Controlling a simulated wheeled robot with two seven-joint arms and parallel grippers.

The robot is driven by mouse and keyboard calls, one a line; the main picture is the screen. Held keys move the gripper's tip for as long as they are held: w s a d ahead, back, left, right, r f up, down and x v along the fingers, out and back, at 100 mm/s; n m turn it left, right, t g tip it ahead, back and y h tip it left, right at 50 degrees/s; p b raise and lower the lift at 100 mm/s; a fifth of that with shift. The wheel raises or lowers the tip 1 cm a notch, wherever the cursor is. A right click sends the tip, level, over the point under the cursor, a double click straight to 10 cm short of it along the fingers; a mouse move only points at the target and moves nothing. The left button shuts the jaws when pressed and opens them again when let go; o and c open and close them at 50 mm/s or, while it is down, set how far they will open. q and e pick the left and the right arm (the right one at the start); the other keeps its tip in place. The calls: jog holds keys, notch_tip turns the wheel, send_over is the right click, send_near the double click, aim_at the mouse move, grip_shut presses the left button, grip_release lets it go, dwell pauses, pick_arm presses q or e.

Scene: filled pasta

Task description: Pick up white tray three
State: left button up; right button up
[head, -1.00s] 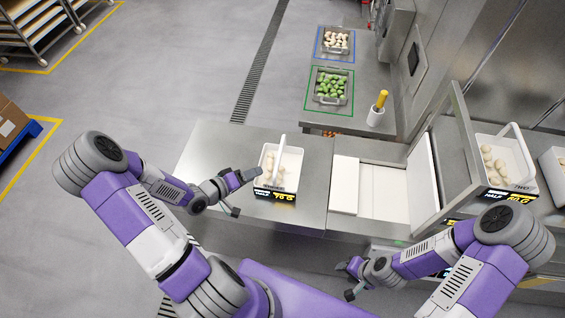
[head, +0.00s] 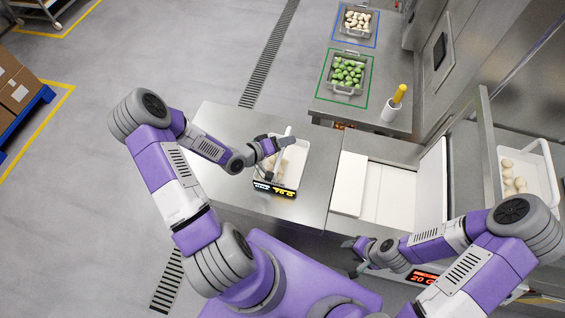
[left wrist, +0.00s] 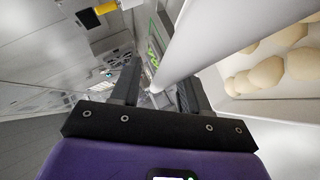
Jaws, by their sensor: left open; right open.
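A white tray (head: 303,158) with an upright handle stands on the left steel counter behind a black label with yellow digits. It holds pale filled pasta, partly hidden by my arm; the pasta also shows in the left wrist view (left wrist: 266,74). My left gripper (head: 268,153) is open at this tray's handle. In the left wrist view the white handle (left wrist: 205,42) passes between the spread fingers, with no grip visible. A second white tray (head: 548,165) with pasta stands at the right. I cannot read which tray is three. My right gripper (head: 357,257) is open and empty, low in front of the counter.
A white board (head: 348,185) and an open white-lined recess (head: 390,195) lie right of the tray. A steel frame (head: 489,150) rises at the right.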

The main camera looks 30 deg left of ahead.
pick_arm(q)
jog(key=shift+c, duration=0.3)
jog(key=shift+w, duration=0.1)
grip_shut()
dwell(1.1)
